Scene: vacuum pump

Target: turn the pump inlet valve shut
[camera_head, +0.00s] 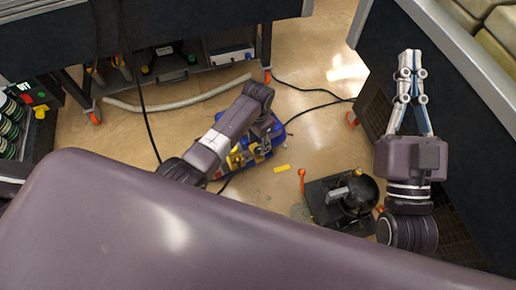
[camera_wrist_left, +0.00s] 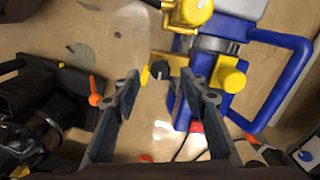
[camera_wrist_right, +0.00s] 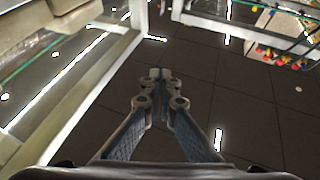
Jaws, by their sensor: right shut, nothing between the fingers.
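The blue pump with yellow fittings (camera_wrist_left: 232,80) sits on the floor in the left wrist view. In the head view the pump (camera_head: 236,163) is partly hidden by my left arm. A small black knob with a yellow tab (camera_wrist_left: 158,68) shows beside the pump, just beyond my left fingertips; I cannot tell whether it is the inlet valve. My left gripper (camera_wrist_left: 164,86) is open above the floor by the pump, with nothing between its fingers. My right gripper (camera_head: 411,58) is shut and empty, far right of the pump; it also shows in the right wrist view (camera_wrist_right: 159,74).
A black machine (camera_head: 343,197) with an orange-tipped lever stands right of the pump. A black cable (camera_head: 312,107) and a pale hose (camera_head: 175,101) lie on the floor. A dark cabinet (camera_head: 459,104) borders the right side. Floor between the pump and cabinet is partly clear.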

